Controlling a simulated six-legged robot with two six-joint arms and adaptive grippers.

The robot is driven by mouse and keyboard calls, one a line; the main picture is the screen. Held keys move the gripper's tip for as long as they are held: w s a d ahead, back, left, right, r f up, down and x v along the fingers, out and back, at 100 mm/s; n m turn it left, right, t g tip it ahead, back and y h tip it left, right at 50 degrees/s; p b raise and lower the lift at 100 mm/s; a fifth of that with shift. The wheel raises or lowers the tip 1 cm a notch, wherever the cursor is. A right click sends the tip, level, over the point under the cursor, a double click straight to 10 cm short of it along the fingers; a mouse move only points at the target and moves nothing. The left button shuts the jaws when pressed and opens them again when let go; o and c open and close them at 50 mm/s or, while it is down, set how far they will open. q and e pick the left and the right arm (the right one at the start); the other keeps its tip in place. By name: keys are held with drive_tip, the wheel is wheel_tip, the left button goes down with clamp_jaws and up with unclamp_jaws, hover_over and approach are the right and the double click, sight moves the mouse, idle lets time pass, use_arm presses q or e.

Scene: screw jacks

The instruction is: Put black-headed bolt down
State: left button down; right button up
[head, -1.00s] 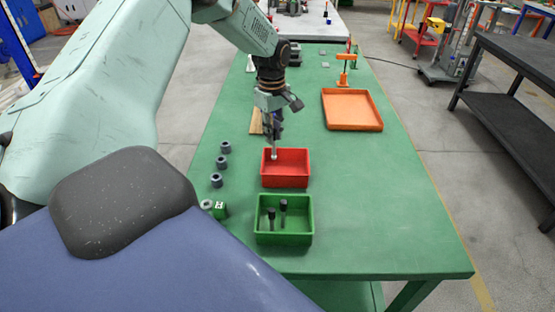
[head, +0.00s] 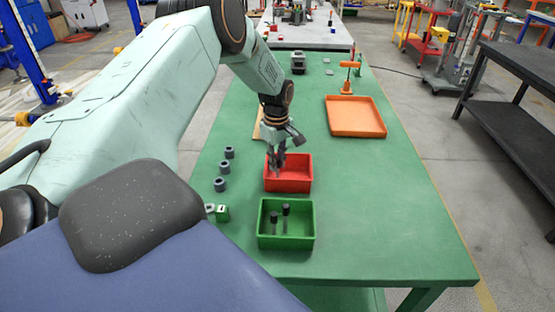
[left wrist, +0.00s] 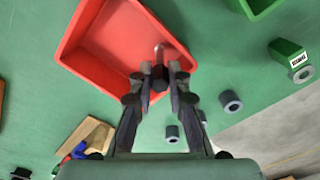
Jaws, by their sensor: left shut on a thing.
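My left gripper (head: 277,164) is shut on a black-headed bolt at the left part of the red bin (head: 308,178). In the left wrist view the gripper (left wrist: 160,80) points into the red bin (left wrist: 100,52). The bolt's black head (left wrist: 159,73) is between the fingertips and its pale shank (left wrist: 159,52) points into the bin. I cannot tell whether the bolt touches the bin floor. Two other black-headed bolts (head: 286,210) stand in the green bin (head: 300,239) in front. My right gripper is out of view.
Several grey nuts (head: 221,185) stand in a row left of the bins. A small green labelled block (head: 222,213) is beside the green bin. An orange tray (head: 357,118) lies at the back right. The table's right side (head: 390,210) is clear.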

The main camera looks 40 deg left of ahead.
use_arm(q)
drive_tip(key=c, duration=1.6)
unclamp_jaws()
drive_tip(key=shift+a+f, duration=0.1)
drive_tip(key=o, duration=0.3)
drive_tip(key=shift+w+d, duration=0.25)
drive_tip(key=shift+s+a, duration=0.2)
drive_tip(key=shift+s, duration=0.05)
drive_tip(key=shift+r, duration=0.5)
wheel_tip(320, 180, up, 11)
drive_tip(key=p, duration=0.1)
drive_tip(key=shift+w+r, duration=0.15)
drive_tip(key=shift+d, duration=0.1)
